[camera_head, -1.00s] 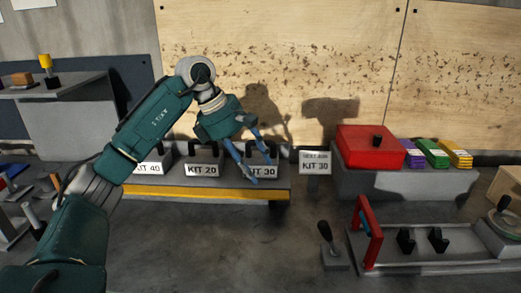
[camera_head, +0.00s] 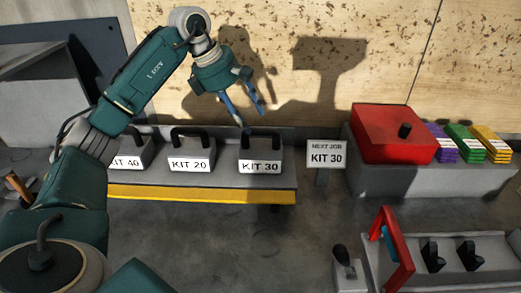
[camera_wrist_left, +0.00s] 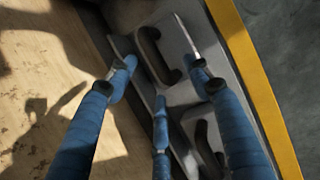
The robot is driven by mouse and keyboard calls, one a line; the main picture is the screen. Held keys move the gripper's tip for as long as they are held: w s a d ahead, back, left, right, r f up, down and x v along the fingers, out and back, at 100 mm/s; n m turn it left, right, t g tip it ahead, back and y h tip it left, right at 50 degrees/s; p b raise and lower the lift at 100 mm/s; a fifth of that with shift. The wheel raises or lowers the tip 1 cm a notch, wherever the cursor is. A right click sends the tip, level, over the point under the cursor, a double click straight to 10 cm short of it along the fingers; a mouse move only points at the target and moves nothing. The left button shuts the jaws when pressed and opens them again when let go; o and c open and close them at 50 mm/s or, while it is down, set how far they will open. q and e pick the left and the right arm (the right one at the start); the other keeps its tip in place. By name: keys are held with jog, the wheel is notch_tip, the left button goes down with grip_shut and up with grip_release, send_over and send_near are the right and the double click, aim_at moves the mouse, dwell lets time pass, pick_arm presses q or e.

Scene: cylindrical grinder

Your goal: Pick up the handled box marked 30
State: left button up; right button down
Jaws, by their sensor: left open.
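The handled box marked KIT 30 (camera_head: 260,155) is grey with a black handle and a white label. It stands upright at the right end of a row of boxes on a low shelf. My left gripper (camera_head: 249,116) is open and empty, its fingers pointing down above and slightly behind the handle in the head view. In the left wrist view the box's black handle (camera_wrist_left: 156,55) lies below and between the spread blue fingers (camera_wrist_left: 165,78), apart from them as far as I can tell. My right gripper is not in view.
A yellow strip (camera_head: 170,194) edges the shelf (camera_head: 287,180). A KIT 30 sign (camera_head: 326,158) stands right, near a red box (camera_head: 392,135). The wooden wall (camera_head: 300,70) is close behind.

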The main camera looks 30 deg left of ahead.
aim_at(257, 129)
pick_arm(q)
jog(key=p+x, duration=0.1)
jog(key=x, duration=0.6)
jog(key=shift+w+a+p, duration=0.2)
jog(key=shift+w+p, duration=0.2)
jog(key=shift+w+f, duration=0.15)
jog(key=shift+f, duration=0.1)
grip_shut()
jog(key=shift+r, duration=0.15)
